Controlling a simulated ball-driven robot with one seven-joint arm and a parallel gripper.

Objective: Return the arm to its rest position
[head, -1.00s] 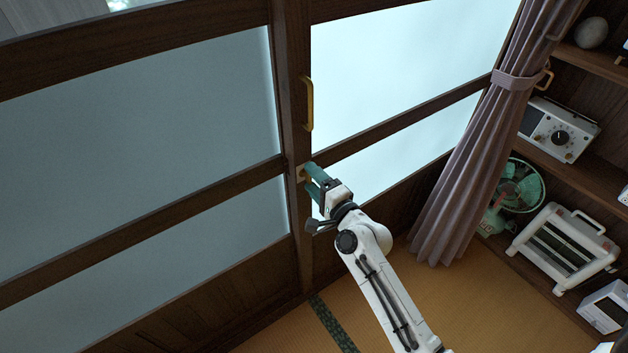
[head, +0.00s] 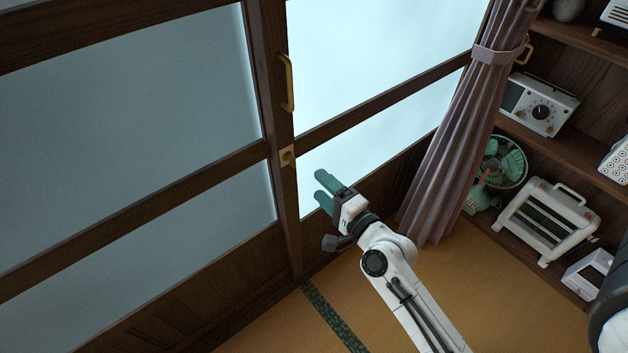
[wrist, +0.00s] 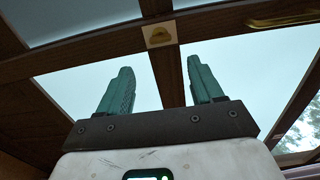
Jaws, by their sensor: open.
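My gripper (head: 322,189) has two green fingers and is open and empty. In the head view it is in front of the lower right glass pane, to the right of and below the brass lock plate (head: 287,156) on the door's dark wooden stile. It is apart from the plate. In the wrist view the two fingers (wrist: 158,88) stand wide apart with nothing between them. The lock plate (wrist: 160,34) shows beyond them, above the gap. My white arm reaches up from the lower right of the head view.
A brass handle (head: 289,83) is on the sliding door. A tied curtain (head: 455,135) hangs right of the glass. Shelves hold a radio (head: 540,105), a green fan (head: 502,163) and a white heater (head: 545,220). Tatami floor (head: 450,290) is clear between door and shelf.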

